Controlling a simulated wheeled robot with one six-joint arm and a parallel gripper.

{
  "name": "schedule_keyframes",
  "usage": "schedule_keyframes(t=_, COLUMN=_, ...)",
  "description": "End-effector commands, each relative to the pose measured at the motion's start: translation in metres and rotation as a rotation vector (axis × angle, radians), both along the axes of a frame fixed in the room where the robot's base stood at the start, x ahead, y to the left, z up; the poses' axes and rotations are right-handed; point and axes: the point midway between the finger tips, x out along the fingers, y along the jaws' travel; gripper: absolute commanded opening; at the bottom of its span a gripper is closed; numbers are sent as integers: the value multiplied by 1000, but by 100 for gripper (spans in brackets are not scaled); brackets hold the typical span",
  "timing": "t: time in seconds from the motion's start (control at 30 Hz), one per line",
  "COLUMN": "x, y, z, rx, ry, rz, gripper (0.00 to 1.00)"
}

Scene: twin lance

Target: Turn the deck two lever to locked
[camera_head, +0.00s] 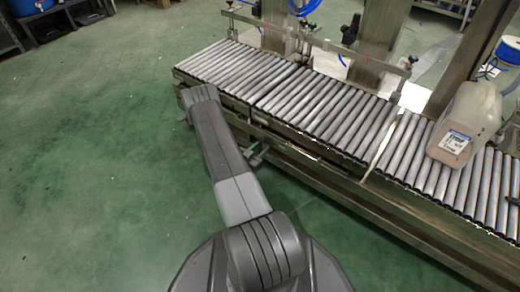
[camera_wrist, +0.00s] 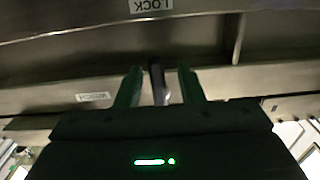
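In the wrist view my gripper (camera_wrist: 159,72) has its two fingers apart, one on each side of a dark upright lever (camera_wrist: 158,84). A gap shows between the lever and each finger, so the gripper is open around it and not clamped. A white label reading LOCK (camera_wrist: 152,5) appears upside down at the top, on the metal side of the conveyor. A second small label (camera_wrist: 93,97) sits left of the fingers, too small to read. Which deck this lever belongs to cannot be told.
The roller conveyor (camera_head: 325,112) runs from upper left to lower right. A large plastic jug (camera_head: 470,120) stands on its right part. A metal rib (camera_wrist: 238,40) shows right of the lever. The green floor (camera_head: 90,170) at left is clear.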

Motion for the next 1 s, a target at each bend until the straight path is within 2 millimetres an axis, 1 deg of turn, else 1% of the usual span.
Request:
schedule_keyframes(t=0.27, x=-1, y=0, z=0, rx=-1, ry=2, rz=0, gripper=35)
schedule_keyframes(t=0.37, x=-7, y=5, z=1, rx=0, ry=3, rz=1, gripper=35)
schedule_keyframes(t=0.47, x=-20, y=15, z=2, rx=-2, ry=5, rz=3, gripper=35)
schedule_keyframes(t=0.8, x=-80, y=59, z=2, rx=-1, ry=3, rz=4, gripper=35)
schedule_keyframes(t=0.9, x=-94, y=68, z=2, rx=-2, ry=3, rz=3, gripper=35)
schedule_keyframes(t=1.0, x=-103, y=75, z=1, rx=-1, ry=1, rz=2, gripper=35)
